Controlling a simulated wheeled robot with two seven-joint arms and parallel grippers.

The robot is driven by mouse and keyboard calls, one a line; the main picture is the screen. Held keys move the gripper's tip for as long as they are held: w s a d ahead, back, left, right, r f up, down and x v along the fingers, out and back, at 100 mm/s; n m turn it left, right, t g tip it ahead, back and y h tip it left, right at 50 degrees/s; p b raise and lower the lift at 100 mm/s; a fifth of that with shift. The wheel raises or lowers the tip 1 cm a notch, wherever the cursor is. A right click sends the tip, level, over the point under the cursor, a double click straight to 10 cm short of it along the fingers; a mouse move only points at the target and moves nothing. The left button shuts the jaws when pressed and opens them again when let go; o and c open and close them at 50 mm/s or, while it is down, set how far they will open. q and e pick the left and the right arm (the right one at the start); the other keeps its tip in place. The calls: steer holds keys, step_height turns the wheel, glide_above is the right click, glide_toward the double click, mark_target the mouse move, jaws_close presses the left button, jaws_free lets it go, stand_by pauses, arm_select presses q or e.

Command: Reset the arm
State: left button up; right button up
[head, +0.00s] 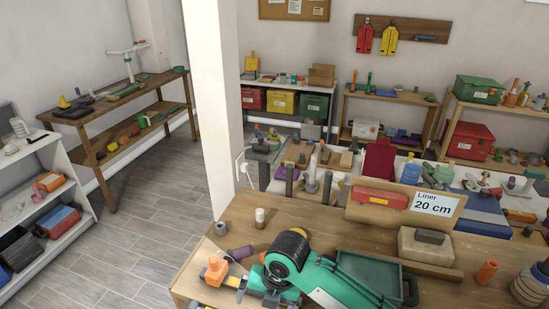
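Neither of my grippers can be made out in the head view, and no arm of mine clearly shows. A large teal-green machine (337,285) with a long arm-like body and a black round head (290,246) rests on the wooden bench (300,212) at the bottom middle. Its lower end is cut off by the picture's edge. I cannot tell whether its arm is raised or lowered.
An orange clamp-like tool (215,271), a green tray (368,272), a beige block (430,246) and a "Liner 20 cm" sign (433,204) are on the bench. A white post (212,100) stands behind it. Open floor (150,225) lies to the left.

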steer(key=s+d+f+m+t+h, duration=0.15)
steer(key=s+d+f+m, duration=0.25)
steer(key=s+d+m, duration=0.95)
steer(key=s+d+f+m+t+h, duration=0.1)
steer(key=s+d+f+m+t, duration=0.35)
steer(key=d+m, duration=1.05)
steer(key=s+a+f+m+g+b, duration=0.1)
steer(key=a+f+m+g, duration=0.1)
steer(key=f, duration=1.3)
steer(key=a+f+m+g+b, duration=0.1)
steer(key=a+f+m+g, duration=0.1)
steer(key=f, duration=1.3)
steer(key=s+d+f, duration=0.2)
steer(key=s+f, duration=0.8)
steer(key=f, duration=0.1)
steer(key=s+d+f+g+b, duration=0.1)
steer(key=s+f, duration=0.9)
steer(key=f, duration=0.1)
steer(key=shift+d+f+n, duration=0.3)
steer(key=shift+d+n, duration=0.05)
steer(key=shift+d, duration=0.05)
